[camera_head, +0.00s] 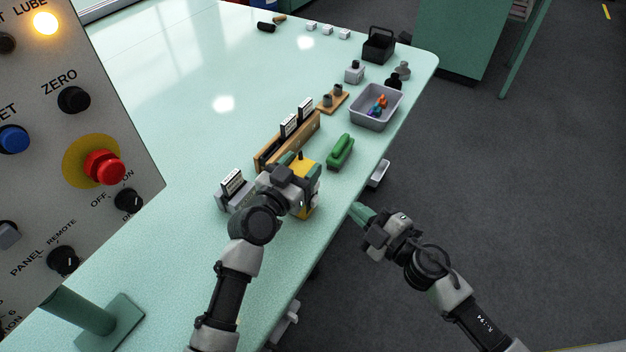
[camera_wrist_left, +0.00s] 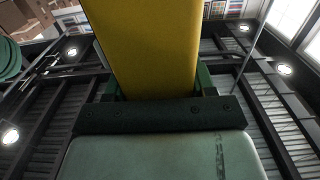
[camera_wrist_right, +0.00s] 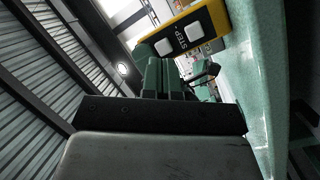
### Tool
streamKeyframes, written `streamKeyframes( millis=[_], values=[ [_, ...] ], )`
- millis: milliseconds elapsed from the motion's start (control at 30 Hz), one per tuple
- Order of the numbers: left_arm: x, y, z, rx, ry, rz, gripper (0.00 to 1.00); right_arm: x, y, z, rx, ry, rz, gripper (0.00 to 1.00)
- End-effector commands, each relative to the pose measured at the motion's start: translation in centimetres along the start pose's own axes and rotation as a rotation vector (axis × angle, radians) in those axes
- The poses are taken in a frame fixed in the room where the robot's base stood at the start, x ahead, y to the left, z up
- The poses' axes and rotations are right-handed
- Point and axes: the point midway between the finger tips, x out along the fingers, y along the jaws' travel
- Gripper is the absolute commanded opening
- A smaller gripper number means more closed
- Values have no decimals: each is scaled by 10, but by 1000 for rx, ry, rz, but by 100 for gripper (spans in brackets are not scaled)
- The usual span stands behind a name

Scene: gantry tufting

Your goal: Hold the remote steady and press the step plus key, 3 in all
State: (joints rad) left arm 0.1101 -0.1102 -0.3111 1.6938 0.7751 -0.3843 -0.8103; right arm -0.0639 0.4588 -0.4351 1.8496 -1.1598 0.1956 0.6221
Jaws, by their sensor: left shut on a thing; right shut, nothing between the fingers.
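The yellow remote (camera_head: 306,164) is held in my left gripper (camera_head: 294,170) over the table, near its edge; in the left wrist view its yellow body (camera_wrist_left: 150,45) fills the space between the fingers. In the right wrist view the remote (camera_wrist_right: 221,14) shows a black panel marked STEP with two pale keys, one nearer (camera_wrist_right: 163,46) and one farther (camera_wrist_right: 194,31). I cannot read which is plus. My right gripper (camera_head: 359,212) is shut and empty, beyond the table edge, its green fingertips (camera_wrist_right: 165,78) pointing toward the remote. They appear apart from the keys.
A control panel (camera_head: 100,130) with a red stop button stands at left. A wooden rack (camera_head: 270,152), a green-handled item (camera_head: 341,152) and a grey bin (camera_head: 375,120) of small parts sit on the table (camera_head: 190,120). Open floor lies to the right.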

Motion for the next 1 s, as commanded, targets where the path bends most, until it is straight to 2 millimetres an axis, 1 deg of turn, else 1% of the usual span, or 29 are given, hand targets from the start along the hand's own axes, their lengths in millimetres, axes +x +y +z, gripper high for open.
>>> streamKeyframes(
  millis=[67,200,333,467,767,867,1000],
  values=[
    [0,0,1,0,-2,0,22,-2,-2,-1,23,-101,97,0],
    [0,0,1,0,-2,0,22,-13,4,2,40,-260,254,0],
    [0,0,1,0,-2,0,22,-23,8,4,45,-347,343,0],
    [0,0,1,0,-2,0,22,-27,11,6,44,-372,371,0],
    [0,0,1,-1,-1,0,22,-25,10,5,44,-370,368,0],
    [0,0,1,-1,-1,0,22,-21,9,4,46,-369,368,0],
    [0,0,0,-1,-1,1,22,-6,7,1,47,-367,368,0]
  ],
)
